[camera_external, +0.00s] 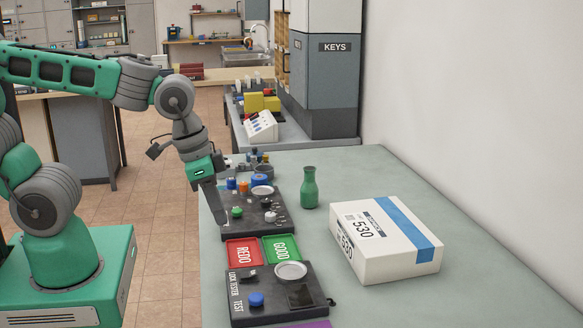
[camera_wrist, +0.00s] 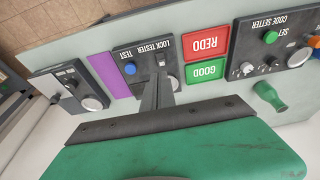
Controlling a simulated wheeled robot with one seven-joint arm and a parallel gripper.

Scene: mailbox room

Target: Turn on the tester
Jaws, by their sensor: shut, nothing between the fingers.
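The lock tester (camera_external: 272,312) is a dark box at the front of the table, lettered "LOCK TESTER" and "TEST". It has a blue button (camera_external: 256,299), a pale round dish (camera_external: 291,270) and a small dark part (camera_external: 247,274) near its lettered edge. The tester also shows in the wrist view (camera_wrist: 122,55), with its blue button (camera_wrist: 129,69). My gripper (camera_external: 221,236) points down at the table's left edge, apart from the tester. In the wrist view my gripper (camera_wrist: 161,80) is shut and empty, its fingers covering part of the tester.
Red REDO (camera_external: 243,253) and green GOOD (camera_external: 282,248) trays adjoin the tester. Behind them is the code setter (camera_external: 254,221). A green bottle (camera_external: 309,188) and a white box (camera_external: 385,240) stand to the right. A purple mat (camera_wrist: 110,74) lies beside the tester.

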